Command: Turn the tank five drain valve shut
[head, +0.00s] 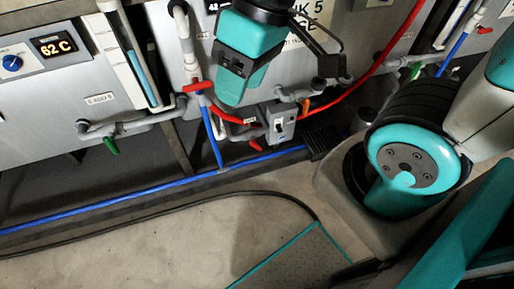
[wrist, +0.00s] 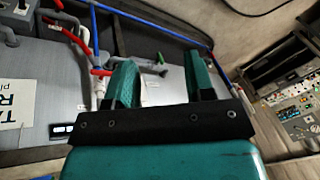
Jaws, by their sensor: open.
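The tank five sign (head: 305,22) is partly hidden behind my arm at the top of the head view. Below it, a grey pipe (head: 291,95) comes off the tank and has a small orange part (head: 306,106) at its elbow. I cannot clearly make out the drain valve's handle or its position. My gripper (head: 235,88) hangs in front of the tank, left of that pipe, pointing down. In the wrist view my gripper (wrist: 160,68) is open and holds nothing. A small green handle (wrist: 161,58) shows beyond and between its fingers, apart from them.
Another tank's green handle (head: 111,145) is at left, and a green handle (head: 415,71) at right. A black hose (head: 150,213) crosses the otherwise clear floor.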

